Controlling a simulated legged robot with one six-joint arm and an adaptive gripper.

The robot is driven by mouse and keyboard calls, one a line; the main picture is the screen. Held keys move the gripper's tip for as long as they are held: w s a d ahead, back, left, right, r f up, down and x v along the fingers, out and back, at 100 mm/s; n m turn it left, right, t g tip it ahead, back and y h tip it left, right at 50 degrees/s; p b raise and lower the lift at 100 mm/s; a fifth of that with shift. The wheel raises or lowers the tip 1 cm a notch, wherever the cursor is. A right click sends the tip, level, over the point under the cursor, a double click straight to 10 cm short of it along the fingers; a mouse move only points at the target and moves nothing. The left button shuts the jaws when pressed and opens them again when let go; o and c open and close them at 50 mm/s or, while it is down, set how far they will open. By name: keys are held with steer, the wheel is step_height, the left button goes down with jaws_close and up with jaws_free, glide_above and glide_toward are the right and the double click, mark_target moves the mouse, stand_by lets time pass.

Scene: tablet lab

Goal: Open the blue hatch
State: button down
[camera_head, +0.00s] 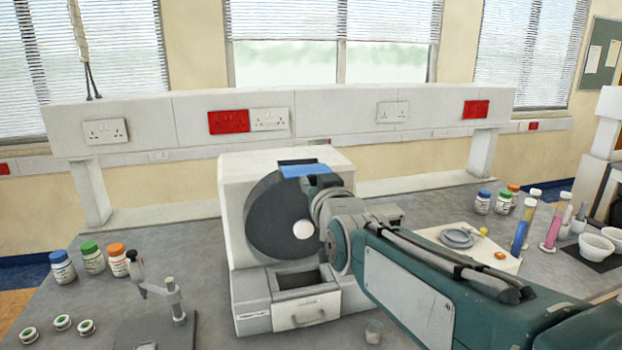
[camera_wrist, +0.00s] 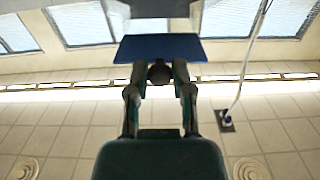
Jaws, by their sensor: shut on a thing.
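The blue hatch (camera_head: 305,171) is at the top front of the white machine (camera_head: 235,185), above its dark round disc. A dark slot shows just behind the hatch's upper edge. In the wrist view the hatch is a flat blue panel (camera_wrist: 160,47) just past my fingertips. My gripper (camera_head: 315,184) is at the hatch's lower edge. In the wrist view, its two fingers (camera_wrist: 160,74) are on either side of a dark rounded knob at the hatch's edge and are shut on it. My wrist and arm hide the machine's right front.
An open drawer (camera_head: 306,312) juts from the machine's lower front. Capped bottles (camera_head: 92,258) and a microscope-like stand (camera_head: 172,300) are on the left. A scale (camera_head: 458,238), coloured tubes (camera_head: 522,232) and white bowls (camera_head: 596,247) are on the right. A small glass (camera_head: 373,331) stands near the front.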

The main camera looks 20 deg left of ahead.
steer(key=shift+s+a+f, duration=0.1)
steer(key=shift+s+a, duration=0.05)
steer(key=shift+a, duration=0.2)
steer(key=shift+c, duration=2.4)
jaws_free()
steer(key=shift+d, duration=0.2)
steer(key=v, duration=1.1)
steer(key=shift+s, duration=0.45)
